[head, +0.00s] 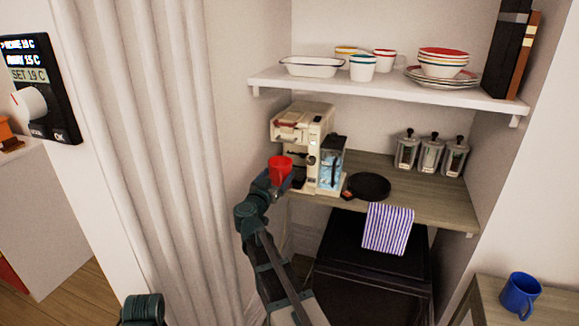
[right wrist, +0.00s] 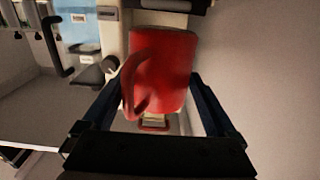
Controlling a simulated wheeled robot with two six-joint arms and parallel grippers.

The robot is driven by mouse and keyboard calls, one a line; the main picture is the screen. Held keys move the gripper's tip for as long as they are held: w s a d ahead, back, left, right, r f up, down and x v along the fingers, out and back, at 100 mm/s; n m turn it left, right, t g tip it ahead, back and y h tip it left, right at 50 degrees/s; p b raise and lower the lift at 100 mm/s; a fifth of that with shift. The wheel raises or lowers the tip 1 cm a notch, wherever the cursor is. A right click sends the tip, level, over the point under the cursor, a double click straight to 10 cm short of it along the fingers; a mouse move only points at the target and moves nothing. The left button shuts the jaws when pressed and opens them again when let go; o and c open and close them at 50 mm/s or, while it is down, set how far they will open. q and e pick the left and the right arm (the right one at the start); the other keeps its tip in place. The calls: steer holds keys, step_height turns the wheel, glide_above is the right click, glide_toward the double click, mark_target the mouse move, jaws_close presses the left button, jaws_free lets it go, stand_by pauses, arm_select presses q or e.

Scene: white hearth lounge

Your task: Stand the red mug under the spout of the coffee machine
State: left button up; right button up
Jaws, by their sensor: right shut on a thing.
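The red mug (head: 280,167) is held up in front of the lower left of the coffee machine (head: 305,130) in the head view. My right gripper (head: 272,181) is shut on it. In the right wrist view the red mug (right wrist: 160,72) sits between the two fingers of my right gripper (right wrist: 155,100), its handle toward the camera. The pale coffee machine (right wrist: 115,40) is behind it there. The mug covers part of the machine's front, and I cannot make out the spout clearly. My left gripper does not show; a dark arm part of mine is at the bottom left.
The machine stands on a wooden counter (head: 420,200) beside a black pan (head: 368,186). A striped towel (head: 388,229) hangs over the front edge. A shelf (head: 390,92) with dishes is above. A blue mug (head: 520,294) stands at lower right.

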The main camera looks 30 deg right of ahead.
mark_target(285, 164)
steer(key=x, duration=0.7)
steer(key=shift+w+d, duration=0.2)
steer(key=shift+w, duration=0.05)
steer(key=x, duration=0.3)
steer(key=shift+w+d, duration=0.25)
steer(key=shift+w, duration=0.05)
steer(key=shift+w+d+f+b, duration=0.15)
steer(key=shift+d+f+b, duration=0.15)
steer(key=shift+f+b, duration=0.55)
steer(key=shift+b, duration=0.05)
steer(key=shift+a+r, duration=0.1)
